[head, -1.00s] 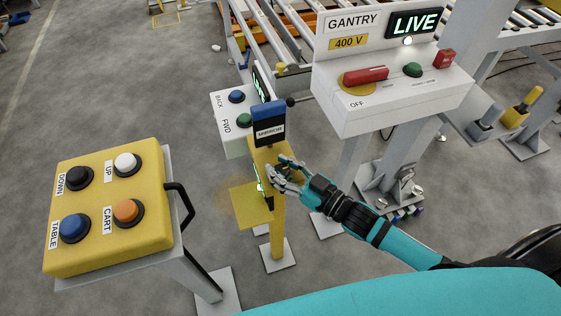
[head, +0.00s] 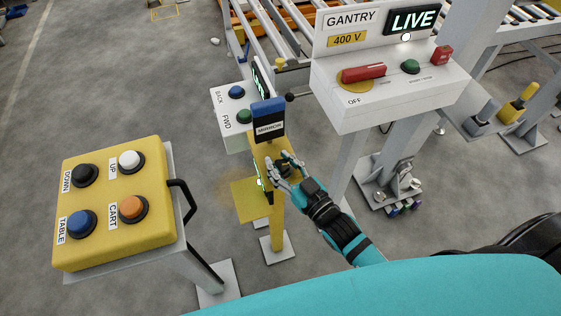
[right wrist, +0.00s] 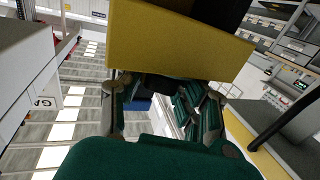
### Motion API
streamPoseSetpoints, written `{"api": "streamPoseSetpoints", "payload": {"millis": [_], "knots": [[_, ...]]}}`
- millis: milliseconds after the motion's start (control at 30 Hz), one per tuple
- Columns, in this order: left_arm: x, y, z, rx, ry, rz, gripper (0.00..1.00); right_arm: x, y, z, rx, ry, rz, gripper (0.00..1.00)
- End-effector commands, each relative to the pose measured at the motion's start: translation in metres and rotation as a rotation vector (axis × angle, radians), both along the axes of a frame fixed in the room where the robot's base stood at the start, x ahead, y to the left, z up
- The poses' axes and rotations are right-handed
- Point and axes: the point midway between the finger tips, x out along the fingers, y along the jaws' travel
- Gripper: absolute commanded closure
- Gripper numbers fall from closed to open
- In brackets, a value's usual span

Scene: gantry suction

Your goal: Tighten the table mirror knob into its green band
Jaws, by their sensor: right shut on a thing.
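The yellow table mirror post (head: 277,228) stands upright, with a blue-topped block (head: 268,108) bearing a small white label at its head. My right gripper (head: 281,172) is at the post's right side, below that block, shut on the mirror knob, which its fingers mostly hide. In the right wrist view the fingers (right wrist: 162,98) close around a dark part (right wrist: 160,84) below a yellow plate (right wrist: 180,42). A small green glow (head: 260,183) shows on the post's left edge; I cannot tell the knob's position against a band. My left gripper is not in view.
A yellow button box (head: 115,200) stands at left, with a black handle. A white BACK/FWD box (head: 232,118) is behind the post. The white gantry panel (head: 385,90), lit LIVE, stands at right above a grey column.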

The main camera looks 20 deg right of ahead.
Motion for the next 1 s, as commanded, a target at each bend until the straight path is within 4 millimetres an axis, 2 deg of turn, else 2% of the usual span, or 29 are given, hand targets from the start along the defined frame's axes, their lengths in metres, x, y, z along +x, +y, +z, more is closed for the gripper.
{"api": "streamPoseSetpoints", "payload": {"millis": [133, 167, 367, 733, 867, 1000], "knots": [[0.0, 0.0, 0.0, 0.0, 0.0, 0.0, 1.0, -0.001, 0.0, -0.003, -0.003, 0.006, 0.001, 0.99], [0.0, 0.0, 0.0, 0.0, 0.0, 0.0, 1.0, -0.001, 0.0, -0.003, -0.003, 0.006, 0.001, 0.66], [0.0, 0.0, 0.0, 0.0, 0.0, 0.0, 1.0, -0.001, 0.0, -0.002, -0.002, 0.003, 0.001, 0.4], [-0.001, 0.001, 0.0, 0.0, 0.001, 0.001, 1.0, -0.006, -0.002, -0.001, -0.001, 0.003, 0.001, 0.39], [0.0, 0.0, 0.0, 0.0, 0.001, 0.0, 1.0, -0.025, -0.009, -0.002, -0.003, 0.006, 0.001, 0.39], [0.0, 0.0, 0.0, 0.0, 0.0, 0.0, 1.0, -0.054, -0.019, -0.002, -0.003, 0.008, 0.001, 0.39]]}}
